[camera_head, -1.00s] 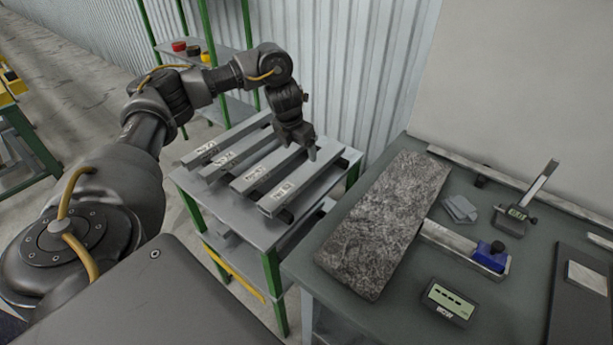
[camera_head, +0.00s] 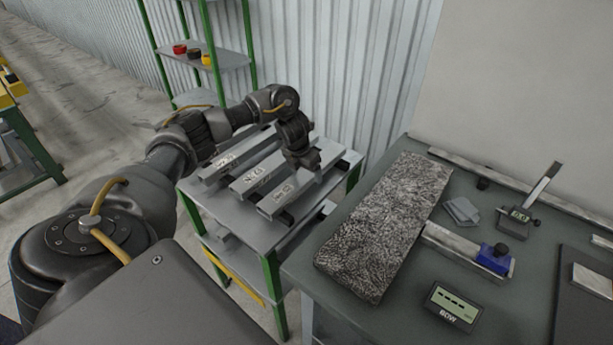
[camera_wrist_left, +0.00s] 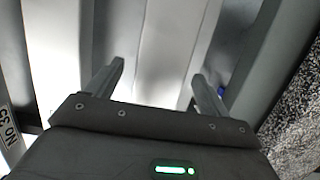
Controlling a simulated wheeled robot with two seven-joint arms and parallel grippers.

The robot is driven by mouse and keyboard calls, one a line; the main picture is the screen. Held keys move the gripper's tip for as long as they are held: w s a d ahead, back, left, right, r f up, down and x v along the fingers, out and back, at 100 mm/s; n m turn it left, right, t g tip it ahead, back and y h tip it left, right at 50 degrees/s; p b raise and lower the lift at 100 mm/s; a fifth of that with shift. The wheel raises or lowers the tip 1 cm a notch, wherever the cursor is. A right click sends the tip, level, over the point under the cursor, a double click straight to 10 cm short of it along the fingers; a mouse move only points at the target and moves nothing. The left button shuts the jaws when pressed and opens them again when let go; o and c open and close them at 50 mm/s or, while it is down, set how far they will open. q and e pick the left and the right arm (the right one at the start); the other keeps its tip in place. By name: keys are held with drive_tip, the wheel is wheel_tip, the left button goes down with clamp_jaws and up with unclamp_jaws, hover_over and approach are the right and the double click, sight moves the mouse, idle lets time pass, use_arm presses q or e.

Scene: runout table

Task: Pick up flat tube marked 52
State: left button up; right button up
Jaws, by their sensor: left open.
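Several flat grey tubes lie side by side on a green-legged stand, each with a white label near its near end. In the head view they are the front-right tube (camera_head: 281,196), the one beside it (camera_head: 254,178) and one further left (camera_head: 222,166). The label digits are too small to read there. My left gripper (camera_head: 308,164) is over the front-right tube. In the left wrist view the open fingers (camera_wrist_left: 158,76) lie on either side of a pale tube (camera_wrist_left: 170,42), with nothing clamped. My right gripper is not seen.
The stand's top (camera_head: 215,205) has bare room at its near left. To the right, a dark bench holds a rough stone-like slab (camera_head: 385,225), a blue-ended bar gauge (camera_head: 493,259) and a small display box (camera_head: 452,306). A corrugated wall (camera_head: 335,75) stands behind the stand.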

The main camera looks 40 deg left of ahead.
use_arm(q)
drive_tip(key=shift+s, duration=0.1)
drive_tip(key=shift+c, duration=0.9)
drive_tip(key=shift+r, duration=0.1)
drive_tip(key=c, duration=1.3)
